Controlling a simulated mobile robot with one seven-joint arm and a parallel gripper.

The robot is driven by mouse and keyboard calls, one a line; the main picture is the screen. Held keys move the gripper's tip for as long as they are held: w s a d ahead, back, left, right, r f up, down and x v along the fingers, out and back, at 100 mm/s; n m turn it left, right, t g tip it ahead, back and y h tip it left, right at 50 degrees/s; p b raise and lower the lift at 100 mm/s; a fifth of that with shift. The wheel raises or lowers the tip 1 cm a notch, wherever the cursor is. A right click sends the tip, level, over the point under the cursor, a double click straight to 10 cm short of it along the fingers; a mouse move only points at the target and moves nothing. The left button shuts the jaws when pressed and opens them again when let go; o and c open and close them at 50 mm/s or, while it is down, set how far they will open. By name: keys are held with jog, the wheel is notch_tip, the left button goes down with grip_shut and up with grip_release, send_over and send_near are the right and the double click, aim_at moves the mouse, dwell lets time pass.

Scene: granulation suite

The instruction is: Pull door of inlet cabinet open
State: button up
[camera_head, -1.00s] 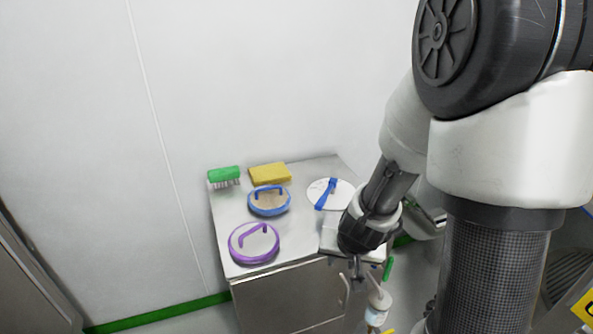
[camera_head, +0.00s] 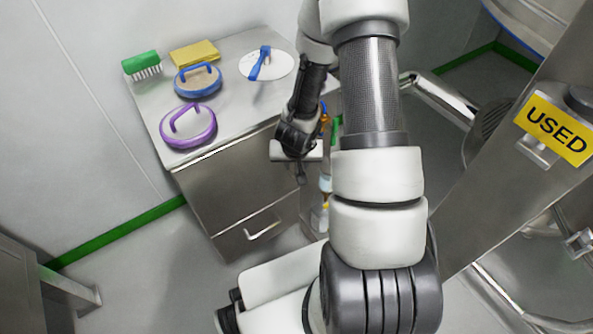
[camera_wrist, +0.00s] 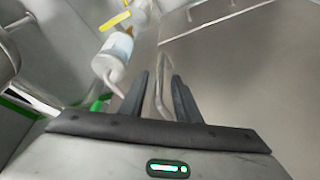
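The steel cabinet (camera_head: 185,185) stands against the wall in the head view, its front door panel (camera_head: 222,190) looking shut and flush. My gripper (camera_head: 300,178) points down at the right end of that front. In the wrist view the two dark fingers of my gripper (camera_wrist: 160,75) are apart, with a thin upright metal handle (camera_wrist: 159,96) between them. I see gaps on both sides of the handle. The door face (camera_wrist: 225,65) fills the right of the wrist view. In the head view my gripper hides the handle.
A lower pull (camera_head: 264,228) is below the door. A bottle (camera_wrist: 112,58) hangs beside the door. Steel equipment with a USED sign (camera_head: 557,128) stands right.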

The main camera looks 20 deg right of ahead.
aim_at(296, 166)
jog(key=shift+b+x, duration=0.45)
jog(key=shift+x, duration=1.8)
jog(key=shift+c, duration=0.2)
grip_shut()
